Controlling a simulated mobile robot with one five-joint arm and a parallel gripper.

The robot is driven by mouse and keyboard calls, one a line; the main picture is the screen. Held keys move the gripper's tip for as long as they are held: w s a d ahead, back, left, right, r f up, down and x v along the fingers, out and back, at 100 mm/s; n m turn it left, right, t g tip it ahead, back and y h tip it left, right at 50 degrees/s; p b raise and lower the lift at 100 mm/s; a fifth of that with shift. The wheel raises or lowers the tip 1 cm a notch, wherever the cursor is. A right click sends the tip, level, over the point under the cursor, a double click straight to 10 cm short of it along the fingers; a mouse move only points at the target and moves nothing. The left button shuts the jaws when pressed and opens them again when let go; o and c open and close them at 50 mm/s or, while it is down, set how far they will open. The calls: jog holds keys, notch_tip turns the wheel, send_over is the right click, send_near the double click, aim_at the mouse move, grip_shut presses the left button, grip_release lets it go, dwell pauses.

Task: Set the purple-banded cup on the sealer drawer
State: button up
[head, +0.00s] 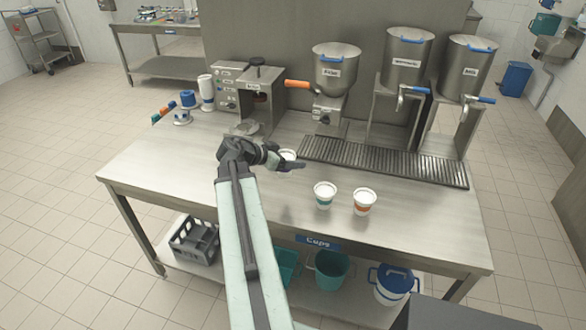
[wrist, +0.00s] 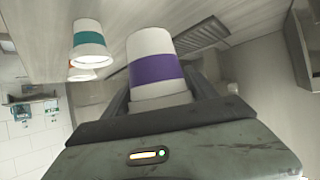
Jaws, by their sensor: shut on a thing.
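My gripper (head: 286,161) is shut on the purple-banded cup (wrist: 154,66), a white cup with a wide purple band. In the head view only a small white part of this cup (head: 288,154) shows above the fingers, over the middle of the table.
A teal-banded cup (head: 324,195) and an orange-banded cup (head: 364,202) stand on the table (head: 420,230) to the right of my gripper. A ribbed drip grate (head: 390,162) lies below several steel hoppers. A white bottle (head: 206,92) stands left of the sealer. The front left tabletop is clear.

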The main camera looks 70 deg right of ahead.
notch_tip(320, 180, down, 5)
jog(key=w+d+n+t+h+b, duration=0.1)
jog(key=w+n+b, duration=0.1)
jog(key=b, duration=0.1)
jog(key=shift+t, duration=0.4)
jog(key=w+d, duration=0.1)
jog(key=d, duration=0.4)
jog(key=w+d, duration=0.1)
jog(key=d, duration=0.4)
jog(key=w+d+f, duration=0.1)
jog(key=d, duration=0.4)
jog(key=shift+w+d+b, duration=0.35)
jog(key=shift+w+b, duration=0.05)
jog(key=f+b, duration=0.4)
jog(key=shift+w+d, duration=0.1)
jog(key=shift+d, duration=0.2)
jog(key=shift+r, duration=0.2)
jog(key=shift+f, duration=0.2)
jog(key=o, duration=1.5)
jog(key=shift+r, duration=0.2)
